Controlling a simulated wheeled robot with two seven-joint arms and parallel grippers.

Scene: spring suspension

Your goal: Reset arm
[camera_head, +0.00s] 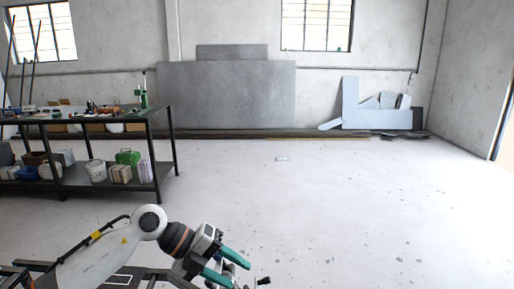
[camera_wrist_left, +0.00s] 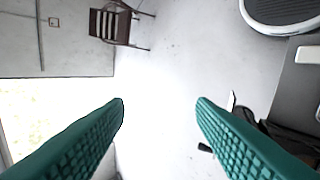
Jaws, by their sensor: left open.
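My left arm comes in from the lower left of the head view. Its gripper (camera_head: 240,270) has teal fingers that stand apart with nothing seen between them. In the left wrist view the same gripper (camera_wrist_left: 160,108) shows two textured teal fingers spread wide, with pale floor and wall behind. My right gripper is not in either view. No spring or other work piece shows near the left gripper.
A dark workbench (camera_head: 85,117) with tools and boxes stands at the left. Grey panels (camera_head: 225,95) and pale blue sheets (camera_head: 350,105) lean on the back wall. A brown chair (camera_wrist_left: 112,25) shows in the wrist view.

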